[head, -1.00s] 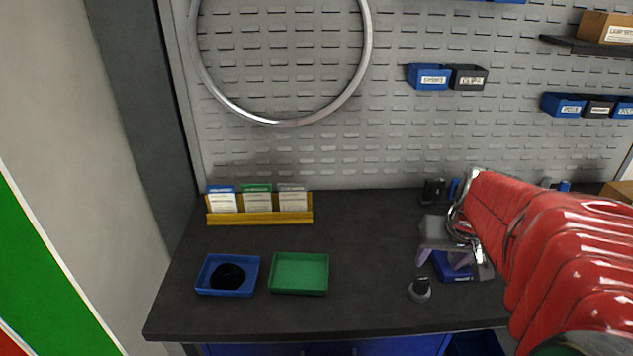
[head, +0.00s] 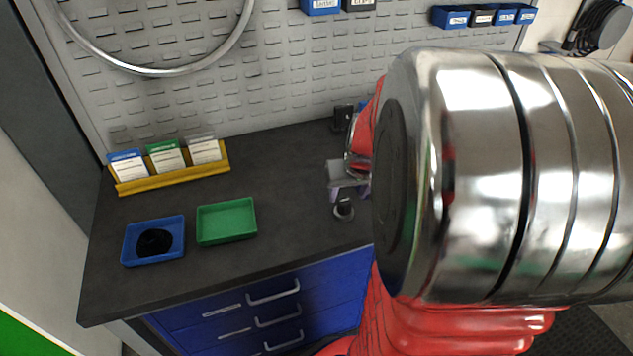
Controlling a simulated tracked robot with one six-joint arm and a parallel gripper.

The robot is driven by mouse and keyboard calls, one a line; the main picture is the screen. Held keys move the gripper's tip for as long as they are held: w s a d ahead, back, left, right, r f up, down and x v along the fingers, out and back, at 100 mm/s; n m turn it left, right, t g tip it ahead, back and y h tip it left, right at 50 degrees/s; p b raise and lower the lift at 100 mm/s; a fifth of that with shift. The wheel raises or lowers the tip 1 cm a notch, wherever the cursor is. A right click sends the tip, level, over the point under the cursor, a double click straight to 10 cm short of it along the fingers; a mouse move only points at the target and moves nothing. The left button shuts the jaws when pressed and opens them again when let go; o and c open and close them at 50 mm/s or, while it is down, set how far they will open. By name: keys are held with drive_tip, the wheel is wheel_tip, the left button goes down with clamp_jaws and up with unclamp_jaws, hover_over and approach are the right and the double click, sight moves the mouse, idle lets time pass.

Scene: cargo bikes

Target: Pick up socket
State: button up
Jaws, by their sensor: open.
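A small dark grey cylinder with a lighter top, which looks like the socket (head: 344,209), stands on the dark bench top near its front edge. My gripper (head: 349,194) is open, its two purple fingertips just above and behind the socket in the picture. One fingertip is near the socket's upper left, the other to its right. I cannot tell whether either touches it. Nothing shows held between the fingers. My own arm covers the bench to the right of the gripper.
A blue tray (head: 131,254) holding a black item and an empty green tray (head: 226,238) sit on the bench's left. A yellow card rack (head: 172,180) stands behind them. A dark object (head: 343,117) stands at the back. Blue drawers (head: 240,320) are below. The mid-bench is clear.

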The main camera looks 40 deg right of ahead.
sight(345, 200)
drive_tip(key=shift+a+x, duration=0.2)
drive_tip(key=shift+x, duration=2.4)
drive_tip(key=shift+s, duration=0.1)
drive_tip(key=shift+c, duration=0.6)
drive_tip(key=c, duration=1.1)
